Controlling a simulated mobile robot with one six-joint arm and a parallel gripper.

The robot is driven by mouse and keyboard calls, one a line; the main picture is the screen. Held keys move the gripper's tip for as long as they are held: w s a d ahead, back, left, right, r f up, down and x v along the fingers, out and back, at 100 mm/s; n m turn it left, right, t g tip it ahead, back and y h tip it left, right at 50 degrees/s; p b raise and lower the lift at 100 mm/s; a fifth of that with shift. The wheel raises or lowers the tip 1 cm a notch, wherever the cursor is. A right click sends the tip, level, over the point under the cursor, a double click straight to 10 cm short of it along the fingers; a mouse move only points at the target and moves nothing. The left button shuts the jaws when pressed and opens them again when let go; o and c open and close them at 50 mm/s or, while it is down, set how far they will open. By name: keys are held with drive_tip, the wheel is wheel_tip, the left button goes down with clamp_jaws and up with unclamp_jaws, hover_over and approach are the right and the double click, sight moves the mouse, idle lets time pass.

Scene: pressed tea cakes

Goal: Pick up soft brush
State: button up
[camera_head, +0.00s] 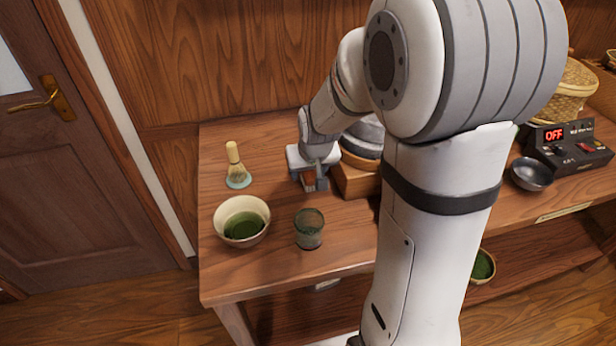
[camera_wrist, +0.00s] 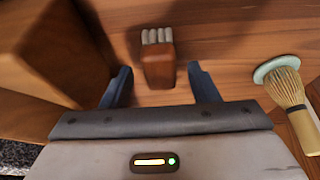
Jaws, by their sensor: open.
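The soft brush, a short wooden handle with pale bristles, shows in the wrist view (camera_wrist: 158,64). It lies on the table with its bristles pointing away from my gripper. My gripper (camera_wrist: 160,78) is open, with one dark finger on each side of the brush handle. Nothing shows as gripped. In the head view my gripper (camera_head: 314,184) points down close to the tabletop, left of the wooden stand, and largely hides the brush there.
A bamboo whisk (camera_head: 235,168) stands on a pale green holder at left. A bowl of green tea (camera_head: 242,220) and a glass (camera_head: 309,229) stand in front. A wooden box (camera_head: 354,181) with a grey stone piece stands close right of my gripper.

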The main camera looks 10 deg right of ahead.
drive_tip(key=shift+x, duration=0.85)
drive_tip(key=c, duration=1.1)
drive_tip(key=shift+o, duration=0.2)
wheel_tip(320, 180, up, 10)
drive_tip(key=shift+r+p, duration=0.1)
drive_tip(key=shift+p, duration=0.2)
